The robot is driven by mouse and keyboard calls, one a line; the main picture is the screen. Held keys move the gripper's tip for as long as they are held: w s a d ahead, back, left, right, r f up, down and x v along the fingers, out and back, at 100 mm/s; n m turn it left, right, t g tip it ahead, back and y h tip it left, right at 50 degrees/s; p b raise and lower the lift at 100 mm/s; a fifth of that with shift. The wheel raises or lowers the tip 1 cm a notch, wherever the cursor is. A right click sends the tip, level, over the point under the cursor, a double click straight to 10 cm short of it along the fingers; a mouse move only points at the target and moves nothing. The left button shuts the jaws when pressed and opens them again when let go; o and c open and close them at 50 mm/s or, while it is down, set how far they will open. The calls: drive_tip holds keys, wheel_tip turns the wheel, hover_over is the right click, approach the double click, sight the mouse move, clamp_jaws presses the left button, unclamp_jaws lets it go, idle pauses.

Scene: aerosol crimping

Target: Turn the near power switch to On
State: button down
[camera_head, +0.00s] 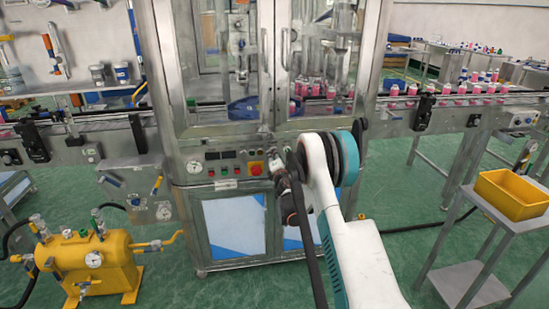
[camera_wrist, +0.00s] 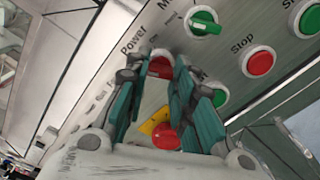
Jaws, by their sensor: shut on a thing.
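The power switch (camera_wrist: 160,66) is a red round knob on the grey panel below the printed word "Power" in the wrist view. My gripper (camera_wrist: 161,72) has its two green-padded fingers on either side of this knob, closed on it. The fingers cover part of the knob, and I cannot read its pointer position. In the head view, my gripper (camera_head: 278,160) is at the right end of the machine's front control panel (camera_head: 215,167). The switch is hidden there behind my gripper and arm.
A red emergency button (camera_wrist: 166,138) on a yellow base sits close to my fingers. A green selector knob (camera_wrist: 204,23), a red Stop button (camera_wrist: 258,62) and green buttons are nearby. A yellow tank (camera_head: 88,262) stands left; a yellow bin (camera_head: 512,194) sits on a stand at right.

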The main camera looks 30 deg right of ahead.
drive_tip(key=m, duration=1.1)
drive_tip(key=shift+m, duration=0.3)
idle(0.3)
drive_tip(key=c, duration=1.4)
unclamp_jaws()
drive_tip(key=shift+o, duration=0.2)
drive_tip(key=v, duration=1.2)
